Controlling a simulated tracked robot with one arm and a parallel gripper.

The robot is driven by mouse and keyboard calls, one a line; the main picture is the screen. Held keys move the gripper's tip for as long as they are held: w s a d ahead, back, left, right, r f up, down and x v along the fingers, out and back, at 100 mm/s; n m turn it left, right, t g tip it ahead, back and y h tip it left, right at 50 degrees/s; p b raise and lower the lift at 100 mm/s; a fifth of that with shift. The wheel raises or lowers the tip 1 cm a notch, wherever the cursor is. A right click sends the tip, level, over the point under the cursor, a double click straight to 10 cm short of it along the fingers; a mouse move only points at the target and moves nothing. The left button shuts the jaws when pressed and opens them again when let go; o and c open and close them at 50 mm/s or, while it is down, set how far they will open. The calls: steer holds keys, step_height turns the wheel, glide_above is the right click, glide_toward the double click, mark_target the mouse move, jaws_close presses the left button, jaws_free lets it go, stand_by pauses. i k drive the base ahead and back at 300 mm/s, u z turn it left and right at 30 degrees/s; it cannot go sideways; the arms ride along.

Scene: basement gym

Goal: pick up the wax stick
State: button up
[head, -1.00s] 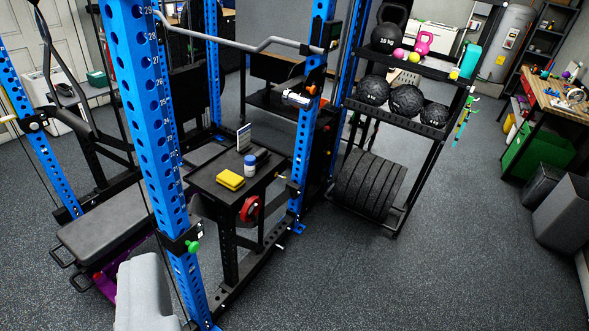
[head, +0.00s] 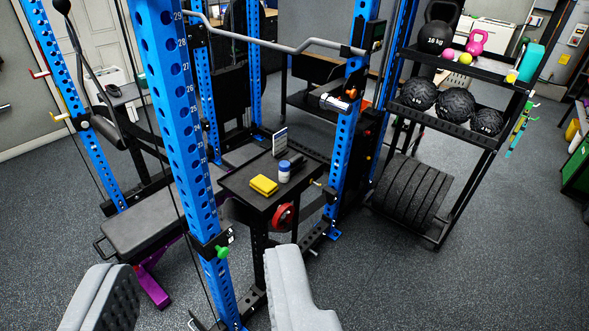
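I cannot pick out the wax stick for certain; a small yellow-and-white item (head: 512,76) on the top shelf of the ball rack is too small to identify. My gripper (head: 195,262) shows as two grey padded fingers at the bottom of the view, wide apart with nothing between them. A black side table (head: 238,186) stands ahead, behind a blue rack post. On it are a yellow block or folded cloth (head: 264,185), a white bottle with a blue cap (head: 284,171) and a small upright card (head: 280,140).
The blue perforated post (head: 183,120) stands close in front. A grey bench (head: 145,220) is at left. A rack (head: 470,134) with black balls, a pink kettlebell (head: 478,40) and a teal roll (head: 531,62) is at right. Open dark floor (head: 500,270) lies at lower right.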

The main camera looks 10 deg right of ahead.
mark_target(285, 167)
steer(key=i, duration=0.85)
steer(key=u, duration=0.05)
